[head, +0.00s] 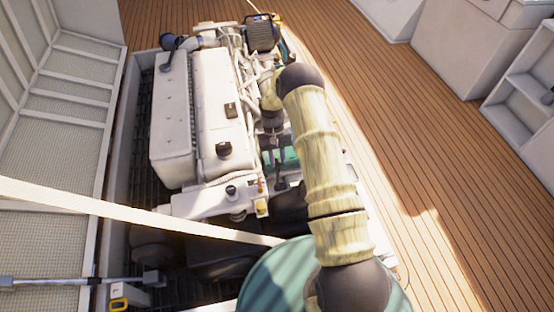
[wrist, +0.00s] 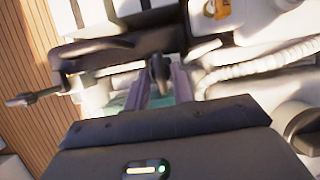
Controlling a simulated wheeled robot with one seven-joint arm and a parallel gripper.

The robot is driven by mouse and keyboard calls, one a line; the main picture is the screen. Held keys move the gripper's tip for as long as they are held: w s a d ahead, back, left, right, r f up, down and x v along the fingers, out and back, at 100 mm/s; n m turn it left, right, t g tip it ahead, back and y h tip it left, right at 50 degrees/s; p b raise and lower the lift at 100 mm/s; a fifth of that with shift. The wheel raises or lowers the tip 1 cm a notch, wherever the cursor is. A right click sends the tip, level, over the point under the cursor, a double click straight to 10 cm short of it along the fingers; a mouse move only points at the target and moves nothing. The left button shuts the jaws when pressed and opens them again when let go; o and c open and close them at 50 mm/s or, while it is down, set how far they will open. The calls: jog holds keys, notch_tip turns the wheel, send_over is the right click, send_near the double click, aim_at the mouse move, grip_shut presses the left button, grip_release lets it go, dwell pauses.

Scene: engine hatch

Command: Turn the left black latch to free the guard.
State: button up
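My gripper (wrist: 163,82) shows in the wrist view with its two pale fingers apart. A black knob-ended piece (wrist: 159,67) lies in line with the gap between them. I cannot tell whether the fingers touch it, or for certain that it is the left latch. A dark bar (wrist: 118,56) lies beyond the fingers, and a black lever (wrist: 38,97) sticks out to the left. In the head view my gripper (head: 273,140) is low at the engine's right side, partly hidden by my arm. The guard cannot be clearly made out.
The white engine (head: 215,110) fills the hatch. A teal part (head: 290,157) lies close beside my gripper. A pale strap (head: 130,212) crosses the front of the hatch. A corrugated hose (wrist: 255,68) runs right of the fingers. Wooden deck (head: 430,150) to the right is open.

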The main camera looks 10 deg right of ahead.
jog(key=shift+o, duration=0.4)
jog(key=p+v, duration=0.1)
jog(key=v, duration=1.6)
jog(key=shift+r, duration=0.15)
